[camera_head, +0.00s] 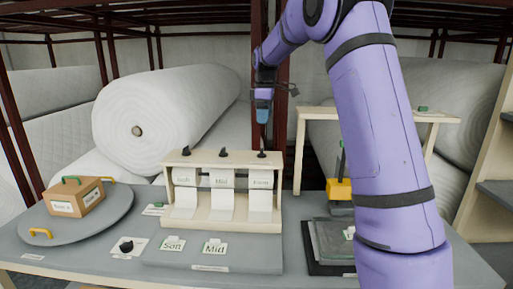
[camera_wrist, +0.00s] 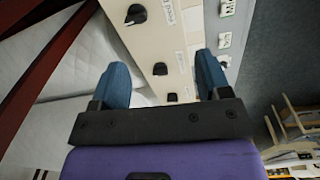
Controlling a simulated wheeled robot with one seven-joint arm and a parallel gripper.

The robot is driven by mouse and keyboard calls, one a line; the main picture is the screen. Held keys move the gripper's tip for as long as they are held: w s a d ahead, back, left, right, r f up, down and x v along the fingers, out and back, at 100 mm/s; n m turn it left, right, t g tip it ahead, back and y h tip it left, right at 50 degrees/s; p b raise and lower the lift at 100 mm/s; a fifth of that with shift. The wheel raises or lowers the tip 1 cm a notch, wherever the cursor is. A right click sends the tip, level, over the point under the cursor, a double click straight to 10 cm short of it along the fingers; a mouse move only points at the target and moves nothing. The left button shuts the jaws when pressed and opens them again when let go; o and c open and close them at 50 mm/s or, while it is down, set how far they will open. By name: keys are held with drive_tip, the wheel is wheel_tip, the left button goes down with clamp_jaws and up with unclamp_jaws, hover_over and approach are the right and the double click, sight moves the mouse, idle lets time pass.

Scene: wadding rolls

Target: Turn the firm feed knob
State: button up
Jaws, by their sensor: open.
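The cream dispenser (camera_head: 222,226) holds three white rolls labelled Soft, Mid and Firm from left to right. Three black knobs stand along its top. The firm feed knob (camera_head: 262,153) is the rightmost, above the Firm roll (camera_head: 261,179). My gripper (camera_head: 264,116) hangs above this knob, fingers down, apart from it. In the wrist view my blue fingers (camera_wrist: 162,62) are spread with nothing held. The nearest, largest knob (camera_wrist: 136,14) there, apparently the firm one, lies near the top edge beyond the fingertips. Two smaller knobs show between the fingers.
A round grey turntable (camera_head: 105,222) with a cardboard box (camera_head: 76,197) stands at left. Soft and Mid swatches (camera_head: 214,247) lie in front of the dispenser. A cream frame (camera_head: 301,150) and a yellow block (camera_head: 339,188) stand at right. Large white rolls (camera_head: 150,120) fill the back.

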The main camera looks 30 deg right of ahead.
drive_tip(key=n, duration=0.1)
hover_over(262, 149)
wheel_tip(262, 149, down, 4)
drive_tip(key=shift+g, duration=0.3)
wheel_tip(262, 149, down, 10)
drive_tip(key=shift+w+f, duration=0.1)
drive_tip(key=shift+f, duration=0.15)
drive_tip(key=shift+c, duration=0.4)
drive_tip(key=c, duration=0.8)
drive_tip(key=shift+c, duration=0.2)
